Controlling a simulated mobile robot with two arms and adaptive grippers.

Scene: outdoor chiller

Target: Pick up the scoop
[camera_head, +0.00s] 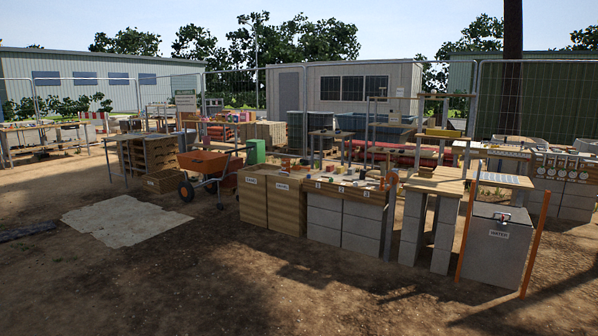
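I cannot make out a scoop for sure. A long workbench (338,190) on grey blocks and wooden boxes stands in the middle, with several small items on top that are too small to tell apart. A grey bin (497,245) with a white label reading WATER stands at the right between orange posts. A small red and grey item (503,217) sits on its top; I cannot tell what it is. Neither of my grippers shows in the view.
An orange wheelbarrow (205,165) stands left of the bench. A pale flat sheet (124,220) lies on the dirt at left. A wooden-topped stand (436,182) on blocks is right of the bench. The dirt ground in front is clear. Wire fencing runs behind.

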